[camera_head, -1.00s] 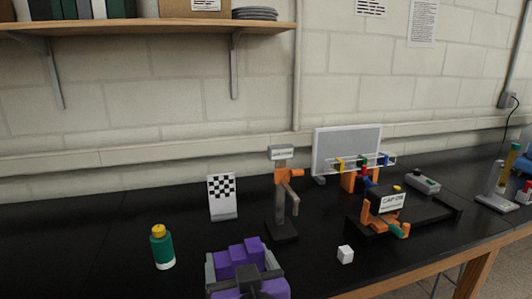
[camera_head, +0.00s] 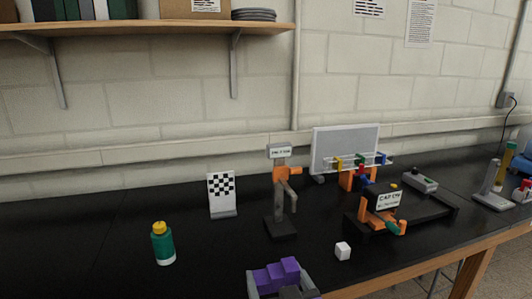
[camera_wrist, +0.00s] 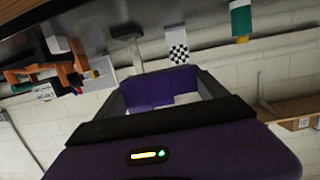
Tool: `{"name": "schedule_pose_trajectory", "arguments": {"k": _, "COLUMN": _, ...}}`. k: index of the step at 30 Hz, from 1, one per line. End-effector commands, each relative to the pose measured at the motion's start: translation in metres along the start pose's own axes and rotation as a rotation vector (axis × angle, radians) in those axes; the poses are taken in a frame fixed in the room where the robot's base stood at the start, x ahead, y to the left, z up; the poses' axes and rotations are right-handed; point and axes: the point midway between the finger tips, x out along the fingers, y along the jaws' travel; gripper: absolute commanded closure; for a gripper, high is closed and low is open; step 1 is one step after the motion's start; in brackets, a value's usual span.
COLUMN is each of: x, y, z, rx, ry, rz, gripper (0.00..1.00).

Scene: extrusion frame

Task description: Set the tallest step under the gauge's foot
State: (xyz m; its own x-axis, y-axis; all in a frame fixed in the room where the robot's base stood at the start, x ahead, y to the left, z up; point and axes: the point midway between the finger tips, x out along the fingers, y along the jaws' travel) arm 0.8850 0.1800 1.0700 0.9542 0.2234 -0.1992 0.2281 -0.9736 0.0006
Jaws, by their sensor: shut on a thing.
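A purple stepped block (camera_head: 274,275) is held between the grey fingers of my gripper (camera_head: 281,284) at the bottom of the head view, its steps facing up. Part of it is cut off by the frame edge. In the wrist view, the purple block (camera_wrist: 148,94) lies between the two fingers. The gauge (camera_head: 281,190) stands upright on a dark base, with a grey column, an orange carriage and a label on top. Its grey foot arm (camera_head: 291,198) hangs on the right side of the column, above the base. The block is apart from it, nearer the camera.
A checkered board (camera_head: 221,194) and a green bottle with a yellow cap (camera_head: 162,243) stand left of the gauge. An orange fixture with a label (camera_head: 383,205) is farther right. Black bench is clear before the gauge.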

Motion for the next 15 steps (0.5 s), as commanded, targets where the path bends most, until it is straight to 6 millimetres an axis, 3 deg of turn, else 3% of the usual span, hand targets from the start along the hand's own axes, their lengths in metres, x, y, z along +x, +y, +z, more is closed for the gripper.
{"name": "schedule_pose_trajectory", "arguments": {"k": 6, "x": -0.016, "y": 0.054, "z": 0.084, "rx": 0.013, "ry": -0.011, "rz": 0.064, "gripper": 0.63}}
{"name": "schedule_pose_trajectory", "arguments": {"k": 15, "x": -0.057, "y": 0.118, "z": 0.184, "rx": 0.031, "ry": -0.007, "rz": 0.159, "gripper": 0.63}}
